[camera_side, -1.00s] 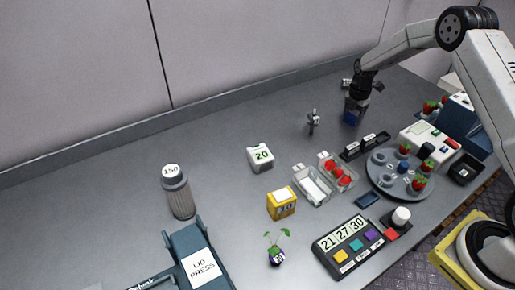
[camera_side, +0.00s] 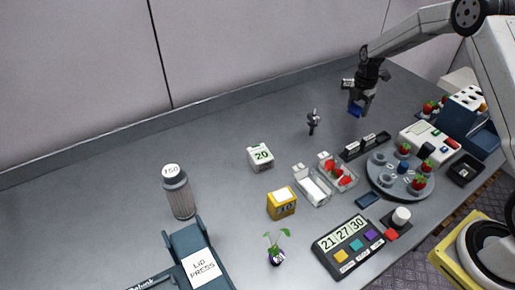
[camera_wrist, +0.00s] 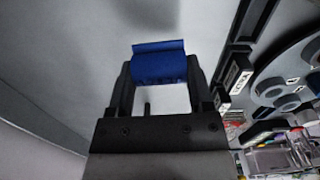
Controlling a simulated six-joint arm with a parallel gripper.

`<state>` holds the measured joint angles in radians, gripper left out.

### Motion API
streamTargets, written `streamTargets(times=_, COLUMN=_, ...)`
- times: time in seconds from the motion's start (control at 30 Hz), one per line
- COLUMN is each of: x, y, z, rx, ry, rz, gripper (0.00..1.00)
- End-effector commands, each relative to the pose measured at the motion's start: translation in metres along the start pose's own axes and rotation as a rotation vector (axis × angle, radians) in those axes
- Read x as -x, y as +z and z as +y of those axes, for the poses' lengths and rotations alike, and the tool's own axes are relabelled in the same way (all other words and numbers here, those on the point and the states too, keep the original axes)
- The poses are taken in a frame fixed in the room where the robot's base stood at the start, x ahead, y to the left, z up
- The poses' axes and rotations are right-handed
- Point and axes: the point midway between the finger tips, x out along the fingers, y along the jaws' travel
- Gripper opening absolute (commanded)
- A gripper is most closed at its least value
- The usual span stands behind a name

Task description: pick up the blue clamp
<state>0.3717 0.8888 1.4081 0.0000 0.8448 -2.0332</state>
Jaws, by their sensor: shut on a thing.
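The blue clamp (camera_wrist: 158,65) sits between the two black fingers of my gripper (camera_wrist: 160,88) in the wrist view. The fingers are shut on it, one at each side. In the side view my gripper (camera_side: 362,98) is at the back right, held above the grey table, and the blue clamp (camera_side: 355,110) shows as a small blue patch at its lower end. Part of the clamp is hidden by the fingers.
A round grey turntable (camera_side: 376,181) with strawberries and cups stands to the front right of my gripper. A black rack (camera_side: 351,154) with white labels lies nearby. A small grey stand (camera_side: 313,124) is to the left. The table's back left is clear.

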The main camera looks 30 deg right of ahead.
Motion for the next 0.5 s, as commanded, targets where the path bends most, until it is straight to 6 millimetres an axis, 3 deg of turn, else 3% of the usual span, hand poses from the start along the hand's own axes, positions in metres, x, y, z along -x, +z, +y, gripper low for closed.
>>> streamTargets(times=0.33, x=0.043, y=-0.013, z=-0.032, rx=-0.001, ry=0.002, rz=-0.001, gripper=0.12)
streamTargets(times=0.5, x=0.055, y=-0.023, z=-0.055, rx=0.000, ry=0.001, rz=0.000, gripper=0.12)
